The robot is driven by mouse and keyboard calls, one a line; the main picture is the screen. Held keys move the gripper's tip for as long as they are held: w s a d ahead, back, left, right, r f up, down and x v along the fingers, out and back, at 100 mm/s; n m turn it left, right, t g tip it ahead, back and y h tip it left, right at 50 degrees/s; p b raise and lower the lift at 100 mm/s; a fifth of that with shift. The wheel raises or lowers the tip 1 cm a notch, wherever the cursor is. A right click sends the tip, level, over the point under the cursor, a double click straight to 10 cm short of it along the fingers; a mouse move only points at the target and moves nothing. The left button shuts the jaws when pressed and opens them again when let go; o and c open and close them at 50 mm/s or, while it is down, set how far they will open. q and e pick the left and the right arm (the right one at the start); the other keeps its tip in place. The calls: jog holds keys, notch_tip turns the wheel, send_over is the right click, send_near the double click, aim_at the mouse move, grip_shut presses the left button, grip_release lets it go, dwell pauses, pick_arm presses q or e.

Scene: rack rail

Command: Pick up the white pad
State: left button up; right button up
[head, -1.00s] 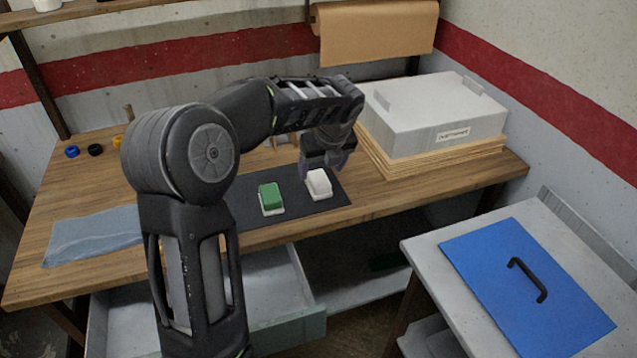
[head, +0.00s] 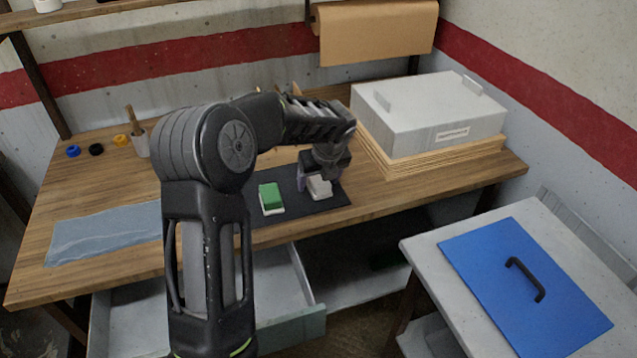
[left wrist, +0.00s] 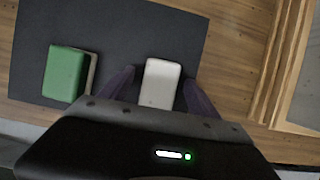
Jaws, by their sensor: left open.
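The white pad (head: 319,187) rests on a dark mat (head: 290,212) on the wooden workbench. My left gripper (head: 321,179) is over it, pointing down, and hides part of it in the head view. In the left wrist view the white pad (left wrist: 160,83) lies between the two purple fingertips of the left gripper (left wrist: 158,88), which are apart with a gap on each side. The left gripper is open and holds nothing. My right gripper is not in view.
A green pad (head: 271,198) lies on the mat, left of the white pad. A grey box (head: 428,120) on stacked boards stands behind right. A blue-grey cloth (head: 103,232) lies at left. An open drawer (head: 290,290) is below the bench; a blue lid (head: 525,278) lies at right.

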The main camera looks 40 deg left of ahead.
aim_at(319, 178)
pick_arm(q)
jog(key=shift+c, duration=0.3)
jog(key=c, duration=1.4)
jog(key=shift+r, duration=0.1)
notch_tip(319, 178, up, 10)
dwell(0.7)
